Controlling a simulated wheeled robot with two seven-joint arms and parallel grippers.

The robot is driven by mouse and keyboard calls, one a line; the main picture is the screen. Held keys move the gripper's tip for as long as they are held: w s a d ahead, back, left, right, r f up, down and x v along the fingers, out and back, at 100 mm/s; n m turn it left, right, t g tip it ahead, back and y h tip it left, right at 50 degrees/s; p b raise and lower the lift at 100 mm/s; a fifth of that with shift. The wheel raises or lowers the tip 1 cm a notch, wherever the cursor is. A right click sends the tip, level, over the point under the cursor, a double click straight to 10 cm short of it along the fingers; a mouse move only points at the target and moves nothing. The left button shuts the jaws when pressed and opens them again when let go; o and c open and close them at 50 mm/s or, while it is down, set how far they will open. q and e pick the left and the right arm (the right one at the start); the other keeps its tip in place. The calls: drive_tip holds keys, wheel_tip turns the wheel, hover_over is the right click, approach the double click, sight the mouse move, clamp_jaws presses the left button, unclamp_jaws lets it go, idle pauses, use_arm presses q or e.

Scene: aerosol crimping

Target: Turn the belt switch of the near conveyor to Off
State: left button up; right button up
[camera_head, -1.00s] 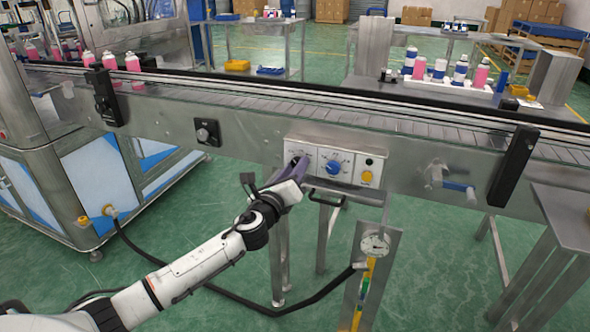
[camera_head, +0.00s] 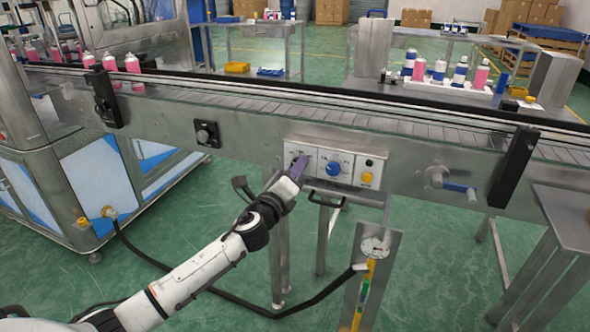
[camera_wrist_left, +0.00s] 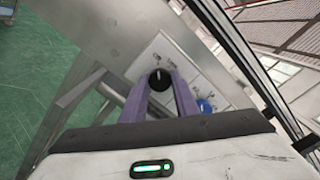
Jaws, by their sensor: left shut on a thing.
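The near conveyor (camera_head: 240,125) runs across the view, with a white control panel (camera_head: 348,158) on its front side. The belt switch, a black knob (camera_wrist_left: 160,79) at one end of the panel, shows between the fingertips in the left wrist view. In the head view it is mostly hidden behind my left gripper (camera_head: 299,164). The left gripper has purple fingers and is shut on the knob. A blue knob (camera_head: 333,168) sits beside it on the panel; it also shows in the left wrist view (camera_wrist_left: 205,106). My right gripper is not in view.
A yellow button (camera_head: 367,177) is at the panel's right end. A crank handle (camera_head: 458,187) and a black post (camera_head: 513,167) stand farther right. A gauge plate (camera_head: 376,247) and a black hose (camera_head: 240,304) are below. Pink cans (camera_head: 110,62) stand on the belt at left.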

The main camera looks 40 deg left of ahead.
use_arm(q)
drive_tip(key=o, duration=1.1)
drive_tip(key=shift+c, duration=0.2)
drive_tip(key=shift+s, duration=0.1)
drive_tip(key=v, duration=1)
drive_tip(key=shift+s, duration=0.1)
